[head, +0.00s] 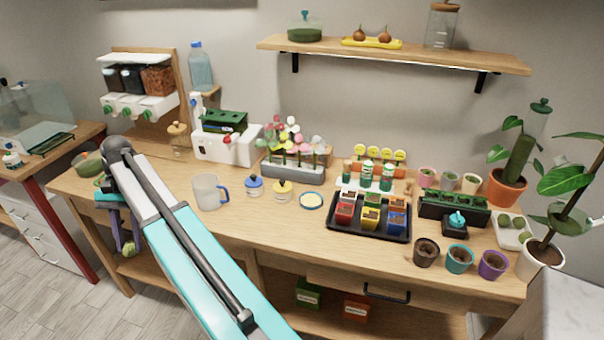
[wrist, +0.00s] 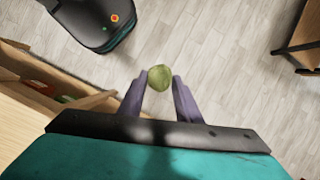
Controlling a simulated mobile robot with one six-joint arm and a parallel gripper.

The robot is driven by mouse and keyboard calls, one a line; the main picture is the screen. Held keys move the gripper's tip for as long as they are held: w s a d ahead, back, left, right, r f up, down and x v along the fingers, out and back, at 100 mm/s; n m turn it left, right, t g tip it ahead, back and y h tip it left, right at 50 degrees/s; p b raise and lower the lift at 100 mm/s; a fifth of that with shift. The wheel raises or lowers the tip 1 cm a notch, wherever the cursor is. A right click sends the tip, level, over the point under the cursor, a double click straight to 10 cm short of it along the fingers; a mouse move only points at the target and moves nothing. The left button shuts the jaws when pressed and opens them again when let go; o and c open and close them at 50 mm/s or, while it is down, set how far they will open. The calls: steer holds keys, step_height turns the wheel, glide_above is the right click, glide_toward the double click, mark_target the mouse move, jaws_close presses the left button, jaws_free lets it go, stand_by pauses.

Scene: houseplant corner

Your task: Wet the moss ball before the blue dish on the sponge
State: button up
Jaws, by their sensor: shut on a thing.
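My gripper (head: 126,240) points down at the left end of the bench, off its front edge. Its purple fingers are shut on a green moss ball (head: 128,252). In the wrist view the moss ball (wrist: 159,77) sits between the fingertips of my gripper (wrist: 160,84), with floor behind it. A blue-rimmed dish (head: 303,207) lies flat at the middle of the bench with a pale yellow round pad, apparently the sponge (head: 311,200), inside it. My gripper is far to the left of this dish.
A bowl with green contents (head: 88,163) stands at the bench's left end, near my arm. A clear mug (head: 207,191) and small blue-lidded (head: 254,187) and yellow-lidded (head: 282,191) jars stand left of the dish. A black tray of pots (head: 370,232) stands right of it.

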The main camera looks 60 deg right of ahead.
stand_by(0.3)
steer(key=s+d+m+t+p, duration=0.1)
steer(key=s+d+m+p, duration=0.2)
steer(key=d, duration=0.7)
steer(key=s+d+m+t+p, duration=0.2)
steer(key=s+d+m, duration=0.15)
steer(key=d, duration=0.65)
steer(key=s+d+m+t+p, duration=0.15)
steer(key=d+m, duration=0.35)
steer(key=d, duration=0.5)
steer(key=s+d+r+m+t+h+p, duration=0.1)
steer(key=s+d+m+p, duration=0.5)
steer(key=s+d, duration=1.3)
steer(key=d+m+t+h, duration=0.1)
steer(key=d+m, duration=0.1)
steer(key=m, duration=0.1)
steer(key=shift+s+d+r+p, duration=0.15)
steer(key=shift+s+r+p, duration=0.15)
steer(key=shift+s+r, duration=0.05)
steer(key=shift+f, duration=0.2)
steer(key=shift+f+b, duration=2.2)
steer(key=shift+f, duration=0.65)
steer(key=shift+f, duration=0.55)
